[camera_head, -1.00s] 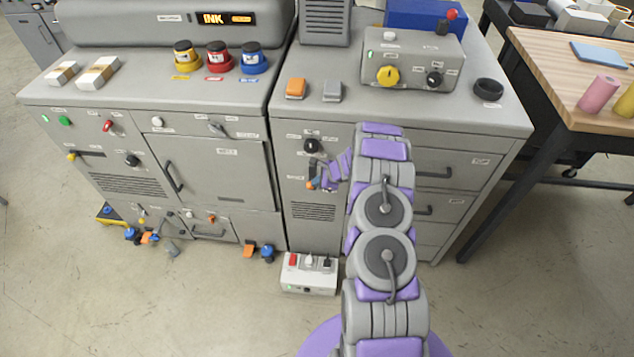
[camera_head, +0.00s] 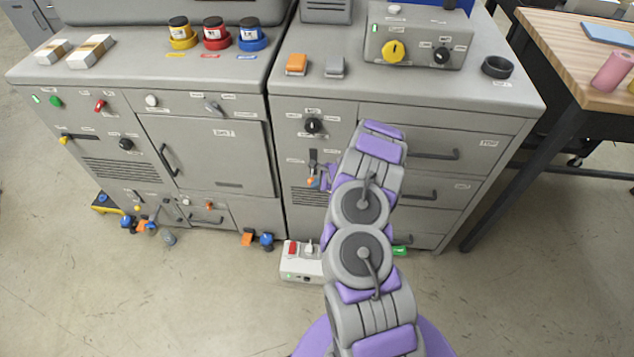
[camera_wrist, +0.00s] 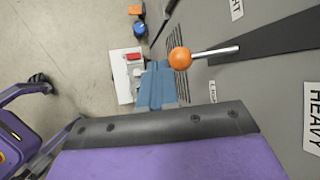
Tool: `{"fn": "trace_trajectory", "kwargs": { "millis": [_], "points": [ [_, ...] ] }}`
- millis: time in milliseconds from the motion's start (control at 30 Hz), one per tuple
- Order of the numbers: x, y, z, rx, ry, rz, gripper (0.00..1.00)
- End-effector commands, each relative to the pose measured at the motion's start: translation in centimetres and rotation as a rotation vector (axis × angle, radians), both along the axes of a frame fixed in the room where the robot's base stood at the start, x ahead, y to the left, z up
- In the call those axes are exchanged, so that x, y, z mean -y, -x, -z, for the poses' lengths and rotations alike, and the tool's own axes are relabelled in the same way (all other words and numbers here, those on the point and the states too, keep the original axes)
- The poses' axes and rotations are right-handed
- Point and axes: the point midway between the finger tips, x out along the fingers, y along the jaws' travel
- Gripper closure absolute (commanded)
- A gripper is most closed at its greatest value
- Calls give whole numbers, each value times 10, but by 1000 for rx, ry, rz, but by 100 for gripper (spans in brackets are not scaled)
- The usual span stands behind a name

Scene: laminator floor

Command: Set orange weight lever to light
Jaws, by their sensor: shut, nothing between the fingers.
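The orange weight lever has an orange ball knob (camera_wrist: 180,58) on a metal shaft. In the wrist view the shaft runs right into a dark slot in the grey panel. A HEAVY label (camera_wrist: 312,117) is at the right; two smaller labels near the lever are only partly readable. In the head view the knob (camera_head: 310,181) is a small orange spot at the panel's front, partly crowded by my gripper. My gripper's blue-grey fingers (camera_wrist: 156,84) are shut and empty, beside and below the knob in the wrist view. Whether they touch it, I cannot tell.
A black dial (camera_head: 313,125) sits above the lever on the same cabinet. Drawers with black handles (camera_head: 436,154) are right of my arm. A white switch box (camera_head: 299,264) stands on the floor below. A wooden table (camera_head: 560,50) is at the right. Open floor lies in front.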

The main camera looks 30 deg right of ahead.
Motion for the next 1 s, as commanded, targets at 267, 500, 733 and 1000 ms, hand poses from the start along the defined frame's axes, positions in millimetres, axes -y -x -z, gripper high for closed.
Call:
{"fn": "trace_trajectory", "kwargs": {
  "millis": [267, 500, 733, 1000],
  "points": [
    [0, -1, -5, 1, 0, 1, 100],
    [0, -1, -16, 2, 0, -1, 100],
    [0, -1, -19, 1, 0, 1, 100],
    [1, 1, -19, 1, 0, 0, 100]
  ]
}}
